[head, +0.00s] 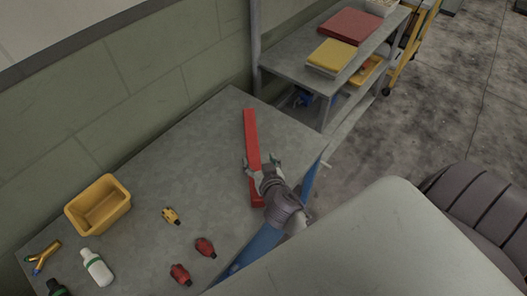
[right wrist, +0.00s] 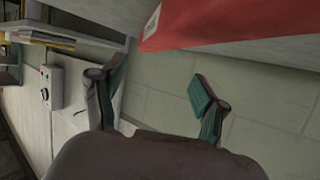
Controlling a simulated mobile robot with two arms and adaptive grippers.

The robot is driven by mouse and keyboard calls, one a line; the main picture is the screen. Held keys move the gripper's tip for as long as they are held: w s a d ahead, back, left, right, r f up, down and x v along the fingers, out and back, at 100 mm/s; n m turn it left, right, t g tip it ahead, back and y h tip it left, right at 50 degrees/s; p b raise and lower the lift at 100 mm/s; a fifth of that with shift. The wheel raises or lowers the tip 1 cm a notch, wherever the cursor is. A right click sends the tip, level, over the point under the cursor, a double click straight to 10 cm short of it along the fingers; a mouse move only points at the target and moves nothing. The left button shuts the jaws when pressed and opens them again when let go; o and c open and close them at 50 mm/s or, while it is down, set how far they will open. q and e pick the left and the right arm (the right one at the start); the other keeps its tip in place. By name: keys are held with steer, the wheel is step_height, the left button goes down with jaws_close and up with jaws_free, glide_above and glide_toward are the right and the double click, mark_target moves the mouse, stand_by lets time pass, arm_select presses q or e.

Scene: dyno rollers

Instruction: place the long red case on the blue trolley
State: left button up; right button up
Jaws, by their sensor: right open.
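The long red case (head: 251,130) lies on the grey workbench (head: 200,150), running from its back edge toward its front edge. In the right wrist view the red case (right wrist: 235,22) fills the upper right. My right gripper (head: 261,163) is over the near half of the case and hides part of it. In the right wrist view its two fingers (right wrist: 155,95) are spread, with nothing between them. I cannot tell whether they touch the case. Blue parts (head: 309,184) show along the bench's front edge; I cannot make out a separate blue trolley. My left gripper is out of view.
A grey shelf (head: 300,66) behind holds a yellow case (head: 332,56) and a flat red case (head: 351,26). A car body fills the lower right.

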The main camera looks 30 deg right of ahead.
steer(key=v, duration=0.5)
steer(key=shift+b, duration=0.3)
